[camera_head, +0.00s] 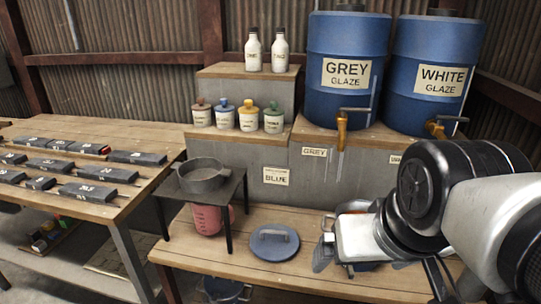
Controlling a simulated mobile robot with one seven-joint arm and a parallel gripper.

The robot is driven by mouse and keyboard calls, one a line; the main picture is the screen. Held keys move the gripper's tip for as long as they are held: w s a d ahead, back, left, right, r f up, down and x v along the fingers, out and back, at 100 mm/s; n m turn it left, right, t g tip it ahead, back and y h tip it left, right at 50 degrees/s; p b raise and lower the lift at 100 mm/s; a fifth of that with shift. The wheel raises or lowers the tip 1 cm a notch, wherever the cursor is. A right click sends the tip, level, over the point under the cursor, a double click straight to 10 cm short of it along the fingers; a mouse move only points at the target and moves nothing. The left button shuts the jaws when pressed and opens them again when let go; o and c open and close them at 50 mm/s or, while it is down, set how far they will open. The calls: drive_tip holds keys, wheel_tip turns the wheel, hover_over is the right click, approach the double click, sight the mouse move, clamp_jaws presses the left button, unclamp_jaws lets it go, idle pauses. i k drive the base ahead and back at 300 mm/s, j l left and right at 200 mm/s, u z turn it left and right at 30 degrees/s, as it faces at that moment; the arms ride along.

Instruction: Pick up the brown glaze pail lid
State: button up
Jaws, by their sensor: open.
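My gripper (335,256) is open above the front table, at the right of the picture, with its fingers pointing down. My own wrist covers much of the spot below and behind it. A container (351,208) with an orange-brown patch at its top shows partly behind the gripper; I cannot tell whether it has a lid. A round blue-grey lid (274,241) with a bar handle lies flat on the table, left of the gripper and apart from it. No lid that I can clearly name as the brown glaze pail lid shows.
A small black stand (238,190) holds a grey bowl-like sieve (204,175) above a pink jug (208,219). Small jars with coloured tops (248,115) stand on a step behind. Blue barrels (345,65) with taps stand at the back. The table's front left (215,258) is clear.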

sight(269, 242)
drive_tip(key=i+j+z, duration=0.15)
drive_tip(key=j, duration=0.25)
drive_tip(key=i+j+z, duration=0.1)
drive_tip(key=j, duration=0.3)
drive_tip(key=i+j+z, duration=0.15)
drive_tip(key=j, duration=0.25)
